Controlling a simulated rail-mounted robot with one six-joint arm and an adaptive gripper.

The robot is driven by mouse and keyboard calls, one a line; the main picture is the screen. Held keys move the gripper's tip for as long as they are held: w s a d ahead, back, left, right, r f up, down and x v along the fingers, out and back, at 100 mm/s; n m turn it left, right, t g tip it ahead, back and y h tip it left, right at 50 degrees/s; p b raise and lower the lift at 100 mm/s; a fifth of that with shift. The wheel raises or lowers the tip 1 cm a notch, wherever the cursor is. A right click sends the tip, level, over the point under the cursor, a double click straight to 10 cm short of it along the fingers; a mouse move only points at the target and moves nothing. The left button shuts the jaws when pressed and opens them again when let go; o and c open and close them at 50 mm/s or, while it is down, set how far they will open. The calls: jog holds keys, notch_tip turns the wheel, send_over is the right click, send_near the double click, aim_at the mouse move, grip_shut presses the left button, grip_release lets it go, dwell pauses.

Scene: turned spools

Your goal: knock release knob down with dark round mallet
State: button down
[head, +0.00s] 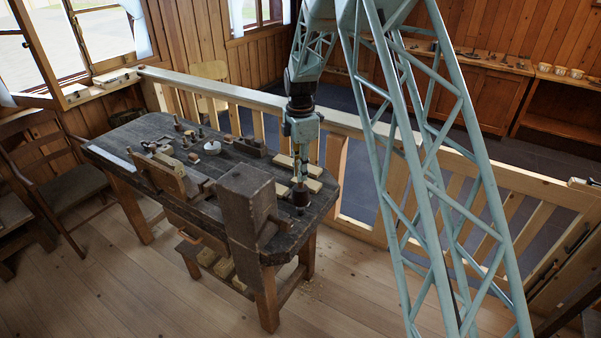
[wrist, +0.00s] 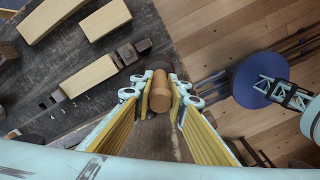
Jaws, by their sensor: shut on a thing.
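My gripper (head: 300,172) points down over the right end of the dark workbench (head: 240,168). In the wrist view its yellow-padded fingers (wrist: 160,96) are closed around an orange-brown wooden handle (wrist: 160,103). In the head view a dark round mallet head (head: 301,198) hangs below the fingers, close to the bench top. In the wrist view a dark rounded form (wrist: 159,64) shows just beyond the handle; it is partly hidden by the fingers. I cannot tell which part is the release knob, or whether the mallet touches anything.
Pale wooden blocks (wrist: 103,20) lie on the bench near the gripper. A tall dark wooden block (head: 245,208) stands at the bench's front right. Small turned pieces and a white round part (head: 212,147) lie farther left. A wooden railing (head: 352,122) runs behind.

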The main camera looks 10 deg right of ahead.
jog(key=shift+f+b, duration=0.9)
jog(key=shift+f, duration=0.95)
jog(key=shift+r, duration=0.1)
jog(key=shift+r+p, duration=0.65)
jog(key=shift+r, duration=1)
jog(key=shift+r+p, duration=1.25)
jog(key=shift+r, duration=1.7)
